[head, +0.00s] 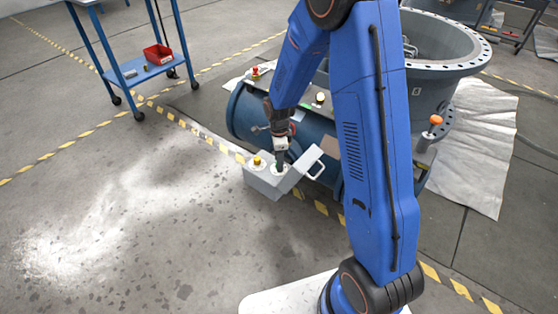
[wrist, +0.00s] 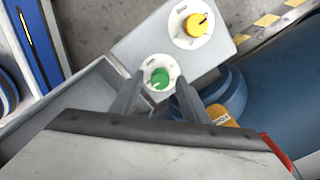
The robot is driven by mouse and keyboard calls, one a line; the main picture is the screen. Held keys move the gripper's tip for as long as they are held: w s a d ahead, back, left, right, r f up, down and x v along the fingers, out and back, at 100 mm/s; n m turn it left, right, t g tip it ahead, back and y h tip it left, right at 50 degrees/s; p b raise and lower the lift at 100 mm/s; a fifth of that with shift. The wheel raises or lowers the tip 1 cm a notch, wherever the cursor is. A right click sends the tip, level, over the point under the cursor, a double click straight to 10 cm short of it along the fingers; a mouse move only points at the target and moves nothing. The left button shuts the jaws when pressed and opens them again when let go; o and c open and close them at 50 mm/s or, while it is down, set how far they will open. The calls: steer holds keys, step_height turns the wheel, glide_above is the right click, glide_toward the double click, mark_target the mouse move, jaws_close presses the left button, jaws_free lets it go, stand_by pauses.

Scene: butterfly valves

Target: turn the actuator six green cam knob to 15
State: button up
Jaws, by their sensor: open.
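The green cam knob (wrist: 160,77) sits on a white round dial on a grey actuator box (wrist: 120,50). In the wrist view my gripper (wrist: 157,82) is open, with one finger on each side of the green knob's dial. I cannot tell whether the fingers touch the knob. The dial's numbers are too small to read. In the head view my gripper (head: 280,160) is over the top of the grey box (head: 266,186), and it hides the green knob there.
A yellow knob (wrist: 197,25) stands on its own white dial beside the green one. The blue valve body (head: 240,115) lies behind. A blue cart (head: 150,68) stands back left. The floor at left is clear.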

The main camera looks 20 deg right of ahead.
jaws_close()
